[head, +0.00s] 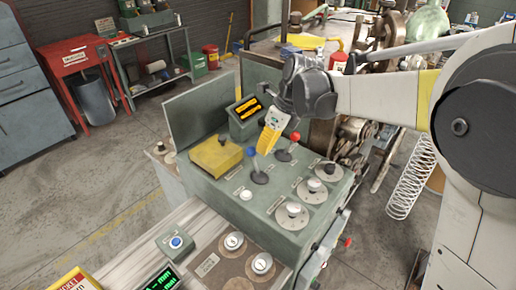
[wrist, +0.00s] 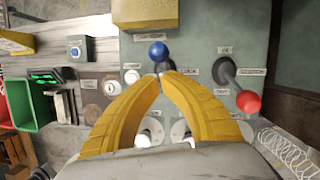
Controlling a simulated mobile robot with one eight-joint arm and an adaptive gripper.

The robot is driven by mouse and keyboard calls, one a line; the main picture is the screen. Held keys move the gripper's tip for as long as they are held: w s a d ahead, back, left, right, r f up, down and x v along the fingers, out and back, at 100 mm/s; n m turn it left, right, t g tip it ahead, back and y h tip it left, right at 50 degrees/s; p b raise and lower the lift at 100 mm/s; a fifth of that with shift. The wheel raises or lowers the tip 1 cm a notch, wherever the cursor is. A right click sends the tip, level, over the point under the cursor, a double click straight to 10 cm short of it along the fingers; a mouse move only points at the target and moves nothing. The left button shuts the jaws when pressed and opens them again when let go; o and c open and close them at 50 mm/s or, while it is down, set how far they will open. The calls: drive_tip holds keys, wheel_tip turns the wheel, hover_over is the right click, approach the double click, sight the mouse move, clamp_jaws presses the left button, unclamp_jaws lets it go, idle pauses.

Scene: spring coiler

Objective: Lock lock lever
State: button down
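Two levers stand on the green control panel (head: 225,185). One has a blue knob (head: 250,152), the other a red knob (head: 294,136); their labels are too small to read, so I cannot tell which is the lock lever. The wrist view shows the blue knob (wrist: 158,50) just beyond my fingertips and the red knob (wrist: 248,101) to their right. My gripper (head: 265,151) points down over the panel between the levers, its yellow fingers tilted. In the wrist view the fingertips (wrist: 161,74) meet, with nothing visible between them. Contact with the blue lever cannot be told.
A yellow box (head: 215,155) and a dark display unit (head: 248,112) sit behind the levers. White-knobbed dials (head: 292,212) line the panel's front right. A blue-button box (head: 176,243) is at the front left. A coil spring (head: 408,180) hangs at right. The floor at left is clear.

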drive_tip(key=p+v, duration=0.2)
drive_tip(key=v, duration=0.9)
drive_tip(key=shift+s+d+p, duration=0.15)
drive_tip(key=shift+p, duration=0.2)
drive_tip(key=shift+r, duration=0.1)
drive_tip(key=s+d+f+n+t+h+b, duration=0.2)
drive_tip(key=s+d+f+n, duration=0.4)
drive_tip(key=s+n, duration=0.5)
drive_tip(key=s+d+f+n+t+h+b, duration=0.1)
drive_tip(key=s+d+f+n+t+b, duration=0.3)
drive_tip(key=s+d+f+n+b, duration=0.3)
drive_tip(key=s+d+n, duration=0.2)
drive_tip(key=s+n, duration=0.2)
drive_tip(key=n, duration=0.1)
drive_tip(key=shift+s+f+n+h, duration=0.35)
drive_tip(key=shift+n+h, duration=0.05)
drive_tip(key=shift+a, duration=0.15)
